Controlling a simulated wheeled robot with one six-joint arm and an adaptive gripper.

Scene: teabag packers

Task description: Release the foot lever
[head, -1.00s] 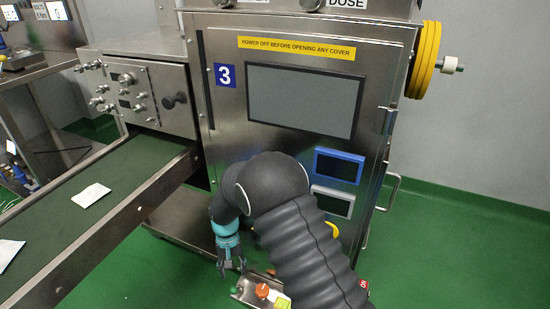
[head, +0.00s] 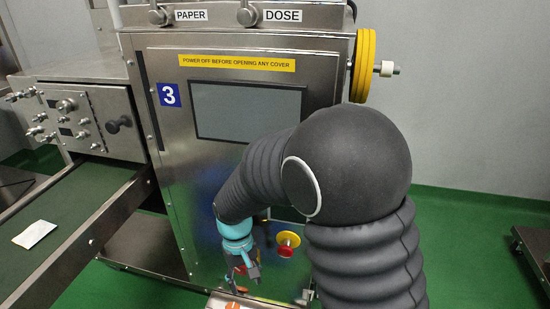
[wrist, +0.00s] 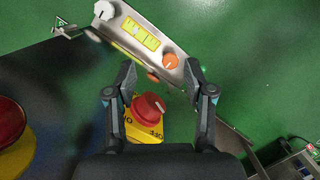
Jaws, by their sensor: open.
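I cannot make out a foot lever in either view. My gripper (head: 246,274) is low at the front of machine 3, and it also shows in the wrist view (wrist: 160,80). Its two fingers are spread apart with nothing held between them. In the wrist view a red rotary knob (wrist: 150,106) on a yellow plate (wrist: 146,132) appears between and below the fingers. It is unclear how far it is from them. My arm hides part of the machine's lower right front.
A steel control box (wrist: 126,36) with white and orange knobs lies beyond the fingertips. A red emergency button (head: 289,239) on a yellow base is right of my gripper. The conveyor (head: 75,215) carries a white packet (head: 35,234) at left.

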